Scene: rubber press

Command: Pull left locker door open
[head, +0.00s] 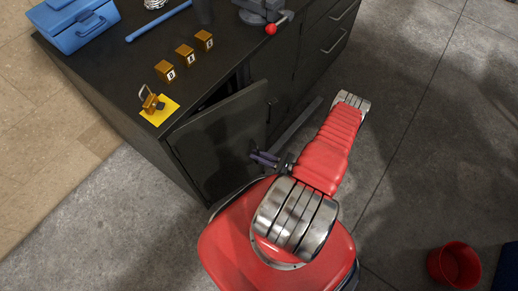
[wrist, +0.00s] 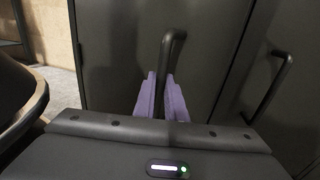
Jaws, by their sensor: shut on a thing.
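The left locker door (head: 222,140) is dark grey and stands ajar. A dark gap shows between its top edge and the cabinet under the worktop. In the wrist view the door (wrist: 120,45) fills the middle, with its upright dark bar handle (wrist: 170,52). My gripper (head: 264,158) has purple fingers and is at the door's front, low near its free side. In the wrist view my gripper (wrist: 161,84) is shut on the handle, one finger on each side. The handle's lower part is hidden by the fingers.
A second handle (wrist: 272,84) shows to the right. The black worktop (head: 150,60) holds a blue toolbox (head: 75,25), lettered brown blocks (head: 185,55) and a yellow pad (head: 160,114). A red bucket (head: 455,266) stands at lower right. Grey floor (head: 420,140) right of the cabinet is clear.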

